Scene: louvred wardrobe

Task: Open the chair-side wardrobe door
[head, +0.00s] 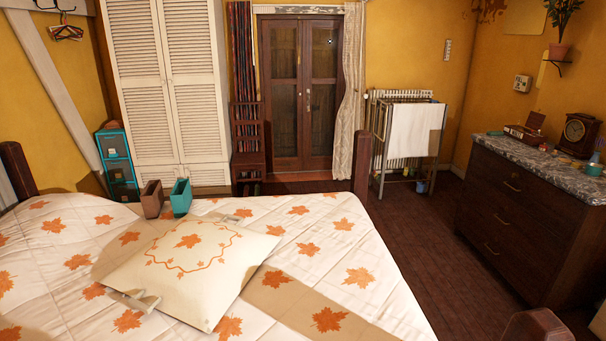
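The white louvred wardrobe (138,70) stands against the back wall at the left, beyond the bed. Its chair-side door (197,85) is the right one, beside a dark wooden chair (248,140). Both wardrobe doors look shut, with a narrow dark seam between them. The bed hides part of the foot of the wardrobe. Neither of my grippers is in view.
The bed (330,285) with a cushion (190,262) fills the foreground. A brown box (152,199) and a teal box (180,198) show at its far edge. A teal cabinet (118,165) stands left of the wardrobe. Floor (420,225) is clear between bed and dresser (510,215).

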